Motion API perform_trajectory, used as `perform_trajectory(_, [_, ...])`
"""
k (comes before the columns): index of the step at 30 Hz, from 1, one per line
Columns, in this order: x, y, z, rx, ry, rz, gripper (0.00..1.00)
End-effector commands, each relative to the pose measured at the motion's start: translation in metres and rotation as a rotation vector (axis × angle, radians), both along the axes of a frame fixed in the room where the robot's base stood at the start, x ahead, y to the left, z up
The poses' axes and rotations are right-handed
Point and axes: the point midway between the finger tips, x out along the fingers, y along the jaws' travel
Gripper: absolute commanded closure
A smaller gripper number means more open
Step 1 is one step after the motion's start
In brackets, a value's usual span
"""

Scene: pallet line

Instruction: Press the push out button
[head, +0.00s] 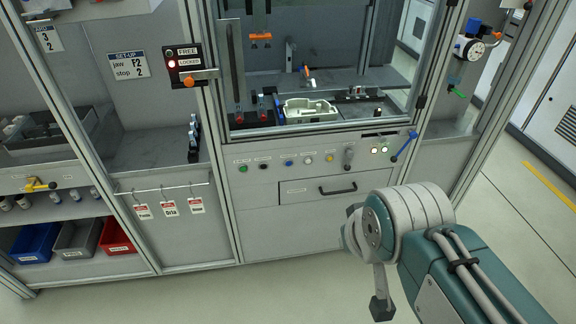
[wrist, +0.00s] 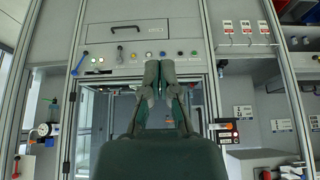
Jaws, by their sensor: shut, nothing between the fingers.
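A row of push buttons sits on the grey panel below the machine window in the head view: a green button (head: 243,168), a black button (head: 264,166), a blue button (head: 289,162), a white button (head: 308,160) and a yellow button (head: 330,157). Their small labels are too small to read, so I cannot tell which is push out.
A drawer with a black handle (head: 337,189) lies below the buttons. A selector lever (head: 348,158) and a blue-handled lever (head: 404,146) are to their right. The window frame is above. A lock box (head: 190,66) with a lit red lamp hangs at upper left. Open floor lies in front.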

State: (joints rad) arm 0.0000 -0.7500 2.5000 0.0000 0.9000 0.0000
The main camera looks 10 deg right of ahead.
Motion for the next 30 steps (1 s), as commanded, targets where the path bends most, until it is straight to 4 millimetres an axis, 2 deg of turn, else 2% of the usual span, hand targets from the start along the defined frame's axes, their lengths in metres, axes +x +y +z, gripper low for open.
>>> perform_trajectory(12, [0.000, -0.006, 0.000, 0.004, 0.000, 0.000, 1.00])
perform_trajectory(21, [0.002, -0.001, -0.003, 0.023, 0.015, -0.009, 1.00])
perform_trajectory(25, [0.016, 0.009, -0.015, 0.112, 0.082, -0.050, 1.00])
perform_trajectory(30, [0.049, 0.029, -0.038, 0.303, 0.216, -0.154, 1.00])
